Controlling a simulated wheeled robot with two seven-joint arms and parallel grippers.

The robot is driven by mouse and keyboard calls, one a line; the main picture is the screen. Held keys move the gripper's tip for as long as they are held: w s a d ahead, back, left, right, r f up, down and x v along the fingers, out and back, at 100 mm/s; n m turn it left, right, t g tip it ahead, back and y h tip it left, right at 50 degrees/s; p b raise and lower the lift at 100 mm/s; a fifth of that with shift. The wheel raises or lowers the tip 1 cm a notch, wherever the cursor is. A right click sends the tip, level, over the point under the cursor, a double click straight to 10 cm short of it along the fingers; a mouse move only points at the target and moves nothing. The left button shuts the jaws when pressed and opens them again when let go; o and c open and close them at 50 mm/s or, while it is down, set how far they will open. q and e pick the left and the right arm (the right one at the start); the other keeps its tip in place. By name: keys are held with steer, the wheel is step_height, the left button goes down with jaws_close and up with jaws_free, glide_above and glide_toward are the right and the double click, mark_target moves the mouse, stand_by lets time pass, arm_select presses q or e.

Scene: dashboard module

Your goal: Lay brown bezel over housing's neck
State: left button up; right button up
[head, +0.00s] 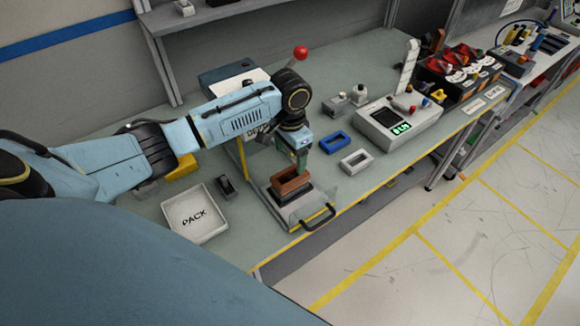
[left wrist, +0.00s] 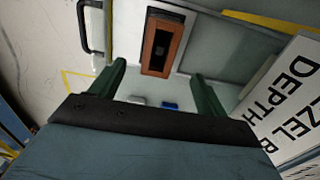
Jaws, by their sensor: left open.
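The brown bezel (head: 291,181) is a rectangular frame on a dark housing (head: 287,194) in the grey fixture near the table's front edge. In the left wrist view the bezel (left wrist: 176,50) surrounds a dark centre, the housing's neck (left wrist: 160,43). I cannot tell whether it sits fully down. My left gripper (head: 301,166) is just above and beside the bezel. In the left wrist view its green fingers (left wrist: 158,72) are wide apart with nothing between them, and the bezel lies beyond their tips. My right gripper is not in view.
A blue frame (head: 335,142) and a light grey frame (head: 355,162) lie right of the fixture. A black handle (head: 318,217) stands at its front. A white PACK tray (head: 188,217) and a small black part (head: 226,186) are left. A green-display device (head: 399,122) stands right.

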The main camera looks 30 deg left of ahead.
arm_select(q)
steer(key=shift+r, duration=2.35)
steer(key=shift+f, duration=0.1)
